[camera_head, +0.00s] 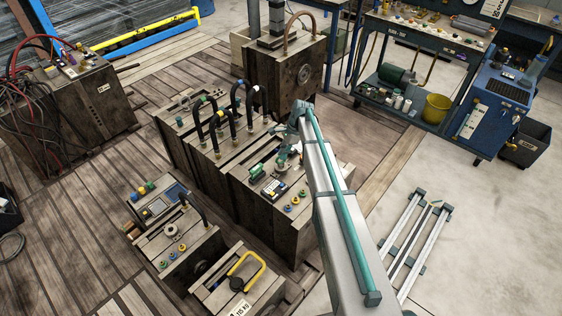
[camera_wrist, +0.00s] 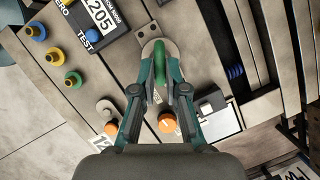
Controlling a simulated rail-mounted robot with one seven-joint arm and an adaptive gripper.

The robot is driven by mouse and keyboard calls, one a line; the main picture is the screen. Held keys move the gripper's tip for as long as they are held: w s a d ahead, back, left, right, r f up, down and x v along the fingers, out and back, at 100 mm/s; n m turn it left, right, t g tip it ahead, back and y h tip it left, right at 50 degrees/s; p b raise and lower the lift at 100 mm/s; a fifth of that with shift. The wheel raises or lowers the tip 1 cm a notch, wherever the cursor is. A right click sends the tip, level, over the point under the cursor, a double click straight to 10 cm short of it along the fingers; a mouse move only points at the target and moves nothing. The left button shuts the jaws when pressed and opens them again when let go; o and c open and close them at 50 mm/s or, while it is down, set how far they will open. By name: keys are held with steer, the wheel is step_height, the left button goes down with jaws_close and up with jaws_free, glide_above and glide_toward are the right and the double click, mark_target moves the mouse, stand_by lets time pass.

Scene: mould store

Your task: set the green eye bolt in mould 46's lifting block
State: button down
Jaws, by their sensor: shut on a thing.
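The green eye bolt (camera_wrist: 160,62) stands between my gripper's (camera_wrist: 161,78) two teal fingers in the wrist view. My gripper is shut on it. A pale round face (camera_wrist: 171,50) lies directly behind the bolt, on a plate with small holes. I cannot tell whether the bolt touches it or how deep its shank sits; the fingers and the ring hide this. In the head view my gripper (camera_head: 286,157) is low over the top of the front middle mould (camera_head: 262,218), and the bolt cannot be made out there. I cannot read a 46 on any mould.
An orange cap (camera_wrist: 167,122) is below. Black hoses (camera_head: 236,105) arch over the mould behind.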

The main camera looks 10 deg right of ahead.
steer(key=shift+r, duration=0.15)
steer(key=shift+r+p, duration=1.25)
steer(key=shift+r, duration=0.75)
